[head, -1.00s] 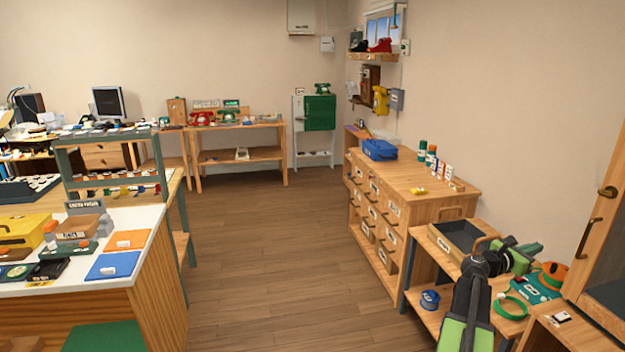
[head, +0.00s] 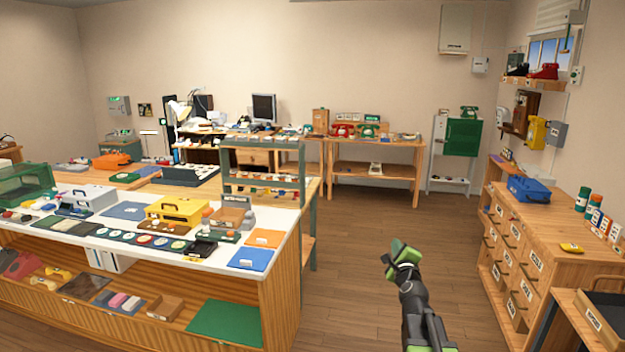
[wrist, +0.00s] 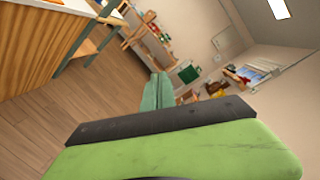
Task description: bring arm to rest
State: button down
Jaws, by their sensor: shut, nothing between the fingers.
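My gripper (head: 393,258) is at the end of my dark and green arm, in the lower middle right of the head view. It is held in the air over the open wood floor, clear of the counter and the drawer cabinet. In the wrist view the green fingers (wrist: 157,92) are together, with nothing seen between them. The wrist view is tilted and shows floor, wall and ceiling beyond the gripper.
A white-topped counter (head: 268,228) with boxes and trays stands on the left. A wooden drawer cabinet (head: 555,225) and a table with a dark tray (head: 607,318) stand on the right. The wood floor (head: 350,240) between them is clear.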

jog(key=s+a+f+n+g+y+p, duration=0.1)
jog(key=s+a+f+n+g+y, duration=0.3)
jog(key=a+n, duration=0.4)
jog(key=s+a+f+n+g+y, duration=0.25)
jog(key=a+f+n, duration=0.35)
jog(key=a, duration=0.5)
jog(key=s+d+f+n+g+h, duration=0.2)
jog(key=s+f+n+g, duration=0.3)
jog(key=s, duration=0.5)
jog(key=s+d+f+n+g+h, duration=0.2)
jog(key=s+f+n+g, duration=0.3)
jog(key=s, duration=0.6)
jog(key=shift+s+d+f+n+g, duration=0.15)
jog(key=shift+d+f+n+g, duration=0.25)
jog(key=shift+d+f, duration=0.4)
jog(key=shift+d+r, duration=0.15)
